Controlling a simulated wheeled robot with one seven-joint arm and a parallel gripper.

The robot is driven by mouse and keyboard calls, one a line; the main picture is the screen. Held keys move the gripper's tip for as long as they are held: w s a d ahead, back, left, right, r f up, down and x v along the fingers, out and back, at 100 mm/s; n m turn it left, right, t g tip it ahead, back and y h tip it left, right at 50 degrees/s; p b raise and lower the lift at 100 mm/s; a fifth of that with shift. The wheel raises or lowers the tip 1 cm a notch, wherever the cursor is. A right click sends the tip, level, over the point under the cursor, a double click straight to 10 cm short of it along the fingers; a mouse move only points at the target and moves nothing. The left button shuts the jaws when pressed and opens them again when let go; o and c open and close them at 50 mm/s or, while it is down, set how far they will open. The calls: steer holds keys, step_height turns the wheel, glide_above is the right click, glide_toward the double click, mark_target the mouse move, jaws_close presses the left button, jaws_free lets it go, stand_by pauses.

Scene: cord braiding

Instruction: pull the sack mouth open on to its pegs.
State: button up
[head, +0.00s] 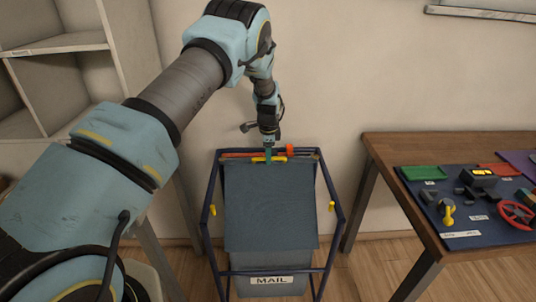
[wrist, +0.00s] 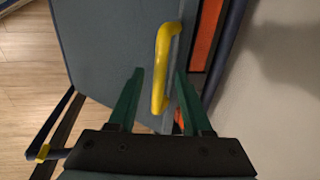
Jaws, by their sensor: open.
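The grey-blue sack (head: 270,205) hangs in a dark blue frame (head: 337,207) with a MAIL label low on its front. A yellow handle (wrist: 163,70) lies along the sack's far edge; it also shows in the head view (head: 260,159). My gripper (wrist: 158,78) is open, with its green fingers on either side of the handle's near end. Whether they touch it cannot be told. In the head view my gripper (head: 268,153) points down at the far edge. Yellow pegs stand on the frame's left side (head: 213,210) and right side (head: 332,206).
An orange-red strip (wrist: 205,35) runs behind the handle along the frame's back, close to the wall. A wooden table (head: 400,150) with a dark mat and several small parts stands to the right. Shelves (head: 60,45) stand at the left.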

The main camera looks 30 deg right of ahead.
steer(key=shift+c, duration=0.2)
jaws_close()
stand_by(1.1)
